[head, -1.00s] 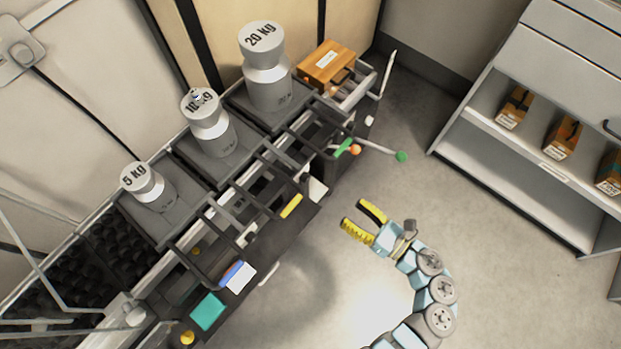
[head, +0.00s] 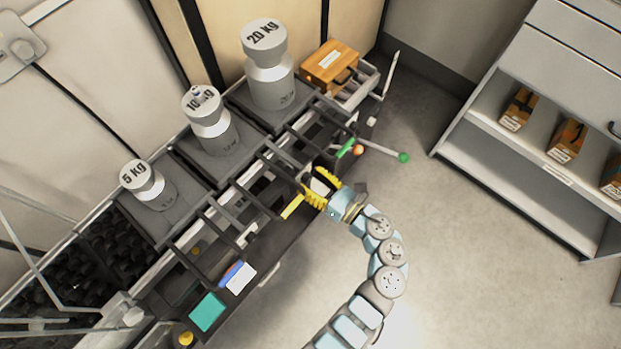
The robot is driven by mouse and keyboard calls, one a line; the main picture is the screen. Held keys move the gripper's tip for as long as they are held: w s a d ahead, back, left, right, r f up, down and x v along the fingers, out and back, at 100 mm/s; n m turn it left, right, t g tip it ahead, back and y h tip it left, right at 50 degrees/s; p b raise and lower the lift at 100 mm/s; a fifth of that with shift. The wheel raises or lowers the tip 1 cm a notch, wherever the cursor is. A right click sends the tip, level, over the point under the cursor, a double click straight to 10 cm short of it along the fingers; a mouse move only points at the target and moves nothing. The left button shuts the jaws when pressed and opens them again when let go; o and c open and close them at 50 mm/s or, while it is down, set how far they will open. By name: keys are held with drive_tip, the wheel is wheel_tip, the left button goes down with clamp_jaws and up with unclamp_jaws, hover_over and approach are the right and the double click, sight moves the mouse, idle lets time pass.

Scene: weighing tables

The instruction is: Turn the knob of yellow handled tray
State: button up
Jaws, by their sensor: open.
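The yellow handle (head: 291,207) shows on the front of the weighing table, at the end of dark rails. The 10 kg weight (head: 209,120) stands on a dark plate behind these rails. My gripper (head: 312,178) has yellow fingers and is open. It is at the table front, just right of the yellow handle, pointing up and left. One finger lies very close to the handle; I cannot tell whether they touch. A small white piece (head: 320,187) shows between the fingers. I cannot make out a knob for the yellow handled tray; the gripper may cover it.
A green handle (head: 346,148) and a rod with a green ball end (head: 403,157) stick out right of my gripper. A blue handle (head: 231,273) is lower left. The 20 kg (head: 268,75) and 5 kg (head: 141,181) weights flank the 10 kg one. Open floor lies right.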

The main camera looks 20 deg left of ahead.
drive_tip(key=shift+a, duration=0.1)
drive_tip(key=shift+c, duration=0.2)
clamp_jaws()
drive_tip(key=shift+f+m+b, duration=0.25)
drive_tip(key=shift+m+b, duration=0.25)
drive_tip(key=shift+b, duration=1.25)
drive_tip(key=shift+r+m+b, duration=0.25)
drive_tip(key=shift+m+b, duration=0.3)
drive_tip(key=shift+m, duration=0.55)
drive_tip(key=m+p, duration=0.2)
drive_tip(key=m, duration=0.1)
drive_tip(key=shift+r+m, duration=0.25)
drive_tip(key=shift+m, duration=0.05)
drive_tip(key=shift+w+f+m+p, duration=0.1)
drive_tip(key=shift+f+m+p, duration=0.1)
drive_tip(key=shift+m+p, duration=1.6)
drive_tip(key=shift+m+b, duration=0.3)
drive_tip(key=shift+m, duration=0.1)
